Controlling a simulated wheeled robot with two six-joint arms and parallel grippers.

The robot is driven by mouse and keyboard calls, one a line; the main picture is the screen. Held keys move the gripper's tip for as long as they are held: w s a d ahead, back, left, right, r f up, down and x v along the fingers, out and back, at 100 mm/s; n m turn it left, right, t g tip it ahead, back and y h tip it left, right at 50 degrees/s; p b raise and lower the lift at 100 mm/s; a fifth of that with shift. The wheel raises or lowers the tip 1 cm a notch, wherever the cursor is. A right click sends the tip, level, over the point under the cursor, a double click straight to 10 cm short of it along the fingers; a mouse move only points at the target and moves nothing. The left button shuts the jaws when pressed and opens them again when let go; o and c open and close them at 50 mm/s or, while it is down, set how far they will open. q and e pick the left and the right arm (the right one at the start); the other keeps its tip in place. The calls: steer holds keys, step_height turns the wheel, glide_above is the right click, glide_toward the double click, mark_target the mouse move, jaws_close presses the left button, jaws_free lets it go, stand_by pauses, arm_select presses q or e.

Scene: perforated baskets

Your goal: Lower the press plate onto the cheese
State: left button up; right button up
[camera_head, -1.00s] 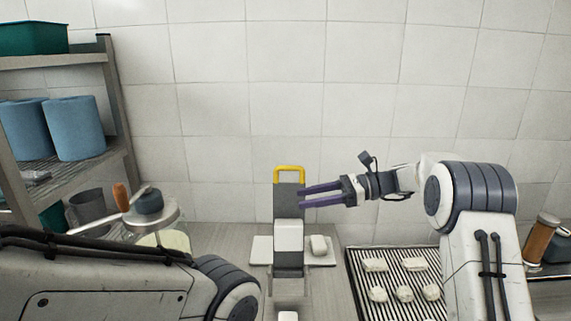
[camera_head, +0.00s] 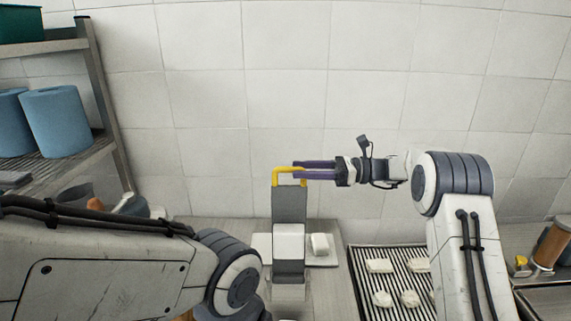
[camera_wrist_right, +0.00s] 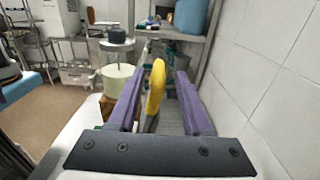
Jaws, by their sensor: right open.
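A press-like device with a dark grey upright lever (camera_head: 290,204) and a yellow loop handle (camera_head: 279,176) on top stands at the middle of the bench. A white block (camera_head: 289,241) shows at the front of the lever; I cannot tell if it is the cheese or part of the device. No separate press plate can be made out there. My right gripper (camera_head: 298,170) is open at the handle. In the right wrist view the yellow handle (camera_wrist_right: 155,88) stands between the purple fingers (camera_wrist_right: 157,92), with gaps at the sides. My left gripper is out of view; only its arm shows.
A small white piece (camera_head: 319,243) lies right of the device. A slatted rack (camera_head: 362,292) with several white pieces is at right. Shelves with blue containers (camera_head: 58,120) stand at left. In the wrist view, a metal disc (camera_wrist_right: 117,45) sits over a cream cylinder (camera_wrist_right: 118,78).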

mark_target(282, 169)
steer(key=shift+a+p, duration=0.65)
steer(key=shift+a, duration=1.7)
steer(key=shift+c, duration=0.3)
jaws_close()
steer(key=shift+r, duration=0.1)
